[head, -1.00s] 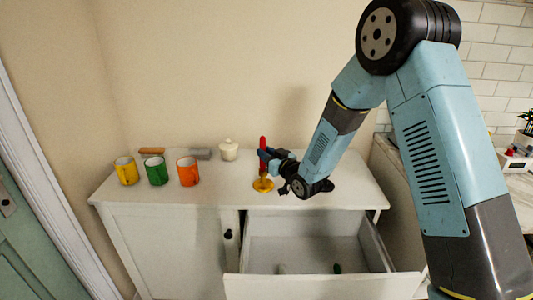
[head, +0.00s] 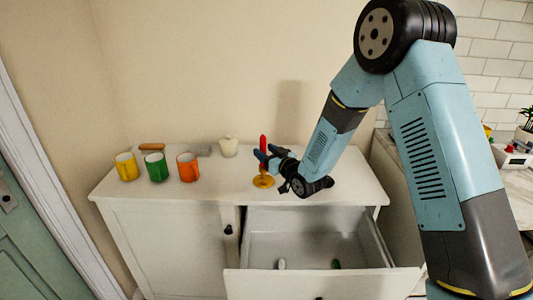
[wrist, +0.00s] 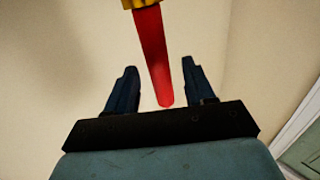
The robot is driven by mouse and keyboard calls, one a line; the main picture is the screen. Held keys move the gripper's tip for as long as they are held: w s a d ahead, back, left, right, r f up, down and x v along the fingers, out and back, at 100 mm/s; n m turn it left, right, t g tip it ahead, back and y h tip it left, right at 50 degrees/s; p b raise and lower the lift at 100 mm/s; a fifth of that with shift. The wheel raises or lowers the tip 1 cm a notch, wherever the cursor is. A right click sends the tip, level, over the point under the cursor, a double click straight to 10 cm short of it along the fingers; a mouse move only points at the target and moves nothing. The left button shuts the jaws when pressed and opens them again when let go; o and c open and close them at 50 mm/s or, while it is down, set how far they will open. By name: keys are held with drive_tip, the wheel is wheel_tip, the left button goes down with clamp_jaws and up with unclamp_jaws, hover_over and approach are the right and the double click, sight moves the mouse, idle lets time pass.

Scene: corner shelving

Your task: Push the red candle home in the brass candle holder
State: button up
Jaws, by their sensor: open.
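The red candle (head: 263,143) stands upright above the brass candle holder (head: 263,182) on the white cabinet top. In the wrist view the candle (wrist: 153,50) runs from the brass holder (wrist: 141,3) at the top edge down between my fingers. Its free end lies near the gripper's palm. My gripper (wrist: 158,72) is open, with one dark finger on each side of the candle and visible gaps to both. In the head view my gripper (head: 267,158) is level with the candle and partly hides its middle. How deep the candle sits in the holder cannot be told.
Yellow (head: 127,167), green (head: 156,167) and orange (head: 188,167) mugs stand to the left. A brown item (head: 152,146), a grey block (head: 204,150) and a cream lidded jar (head: 228,147) stand behind. Below, an open drawer (head: 320,284) juts out, holding small items.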

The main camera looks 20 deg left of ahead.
drive_tip(key=shift+d, duration=0.1)
drive_tip(key=v, duration=1.3)
drive_tip(key=shift+s+d, duration=0.25)
